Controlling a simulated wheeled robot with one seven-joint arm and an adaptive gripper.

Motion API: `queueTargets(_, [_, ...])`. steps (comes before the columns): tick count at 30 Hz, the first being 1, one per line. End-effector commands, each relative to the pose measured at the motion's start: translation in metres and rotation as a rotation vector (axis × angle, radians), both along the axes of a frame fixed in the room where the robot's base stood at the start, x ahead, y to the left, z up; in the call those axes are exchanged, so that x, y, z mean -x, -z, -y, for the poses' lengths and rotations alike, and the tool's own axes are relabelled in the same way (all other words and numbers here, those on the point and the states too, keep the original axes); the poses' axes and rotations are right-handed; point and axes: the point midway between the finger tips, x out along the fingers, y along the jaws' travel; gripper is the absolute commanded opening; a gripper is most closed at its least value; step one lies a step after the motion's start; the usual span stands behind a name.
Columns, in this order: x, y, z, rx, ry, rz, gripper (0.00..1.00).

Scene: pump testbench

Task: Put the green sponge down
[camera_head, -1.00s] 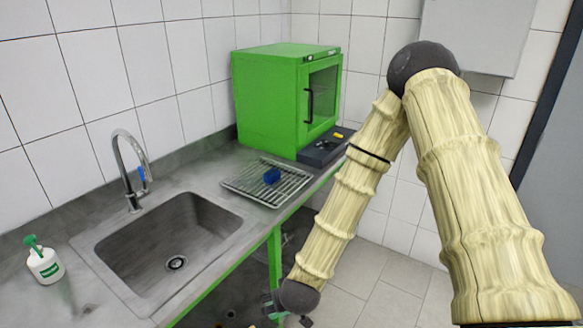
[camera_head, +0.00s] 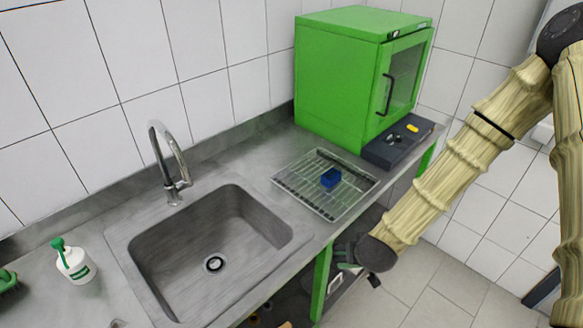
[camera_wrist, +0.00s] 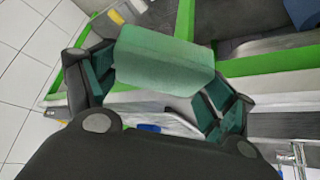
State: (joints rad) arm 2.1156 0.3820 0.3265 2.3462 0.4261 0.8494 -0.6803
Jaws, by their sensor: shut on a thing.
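The green sponge (camera_wrist: 165,60) is a pale green block, seen in the wrist view between the two dark fingers of my gripper (camera_wrist: 160,88). My gripper is shut on it and holds it off any surface that I can make out. In the head view my gripper (camera_head: 350,258) hangs at the front edge of the counter, below and to the right of the sink. The sponge cannot be made out there.
A steel sink (camera_head: 210,250) with a tap (camera_head: 165,165) is set in the counter. A wire rack (camera_head: 300,188) holds a blue block (camera_head: 331,178). A green oven-like cabinet (camera_head: 345,80), a dark device (camera_head: 400,143) and a white bottle (camera_head: 75,264) stand on the counter.

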Motion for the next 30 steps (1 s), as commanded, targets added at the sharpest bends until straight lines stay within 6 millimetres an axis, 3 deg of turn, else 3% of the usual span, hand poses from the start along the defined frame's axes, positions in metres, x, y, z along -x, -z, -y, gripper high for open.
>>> queueTargets(1, [-0.002, -0.010, 0.000, 0.000, 0.001, -0.001, 0.49])
queueTargets(5, [-0.004, -0.021, 0.000, 0.001, 0.001, -0.003, 0.49])
queueTargets(7, [-0.004, -0.012, -0.002, 0.002, -0.005, -0.001, 0.49])
queueTargets(30, [-0.004, -0.013, -0.002, 0.004, -0.006, -0.001, 0.49])
